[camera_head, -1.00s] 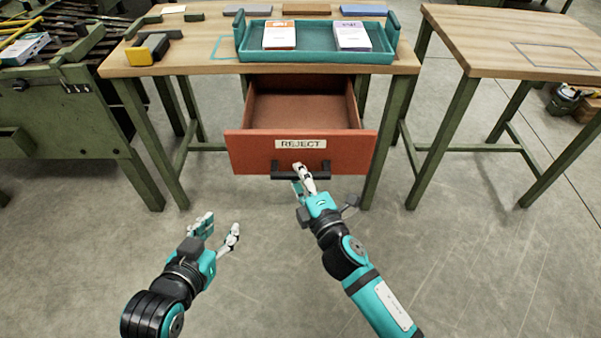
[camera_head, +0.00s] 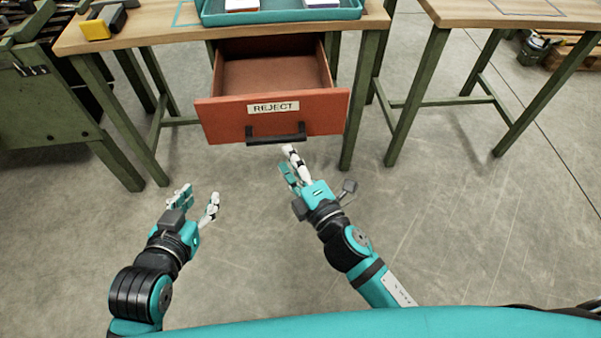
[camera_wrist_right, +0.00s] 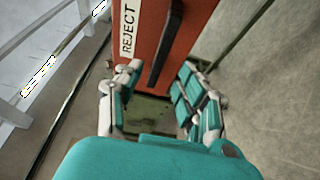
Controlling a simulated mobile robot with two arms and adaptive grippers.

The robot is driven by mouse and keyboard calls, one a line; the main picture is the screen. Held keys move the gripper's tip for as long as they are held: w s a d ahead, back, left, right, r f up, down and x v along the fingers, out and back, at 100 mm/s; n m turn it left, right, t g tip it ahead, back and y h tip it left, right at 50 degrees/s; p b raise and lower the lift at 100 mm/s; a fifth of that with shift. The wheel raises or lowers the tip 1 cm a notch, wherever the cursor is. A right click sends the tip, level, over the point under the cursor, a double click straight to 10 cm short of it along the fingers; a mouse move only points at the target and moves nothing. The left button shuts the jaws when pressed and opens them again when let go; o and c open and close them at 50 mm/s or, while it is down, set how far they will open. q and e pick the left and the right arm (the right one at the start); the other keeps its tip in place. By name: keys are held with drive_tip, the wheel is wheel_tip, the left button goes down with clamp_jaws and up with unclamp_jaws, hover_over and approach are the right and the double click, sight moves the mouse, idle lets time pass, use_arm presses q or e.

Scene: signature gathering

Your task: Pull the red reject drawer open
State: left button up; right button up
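The red reject drawer (camera_head: 325,117) stands pulled out from under the wooden table, and its empty inside shows from above. Its front bears a REJECT label and a black bar handle (camera_head: 276,136). My right gripper (camera_head: 290,163) is just below and in front of the handle, apart from it. In the right wrist view the fingers of my right gripper (camera_wrist_right: 155,95) are spread with nothing between them, and the black handle (camera_wrist_right: 165,42) lies beyond the fingertips. My left gripper (camera_head: 196,200) is open and empty over the floor, left of the drawer.
A teal tray (camera_head: 280,16) with paper stacks sits on the table (camera_head: 160,30), beside a yellow and black object (camera_head: 103,24). Green table legs (camera_head: 361,100) flank the drawer. A second table (camera_head: 480,14) stands at right. The floor in front is clear.

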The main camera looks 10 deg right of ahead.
drive_tip(key=shift+v, duration=2.4)
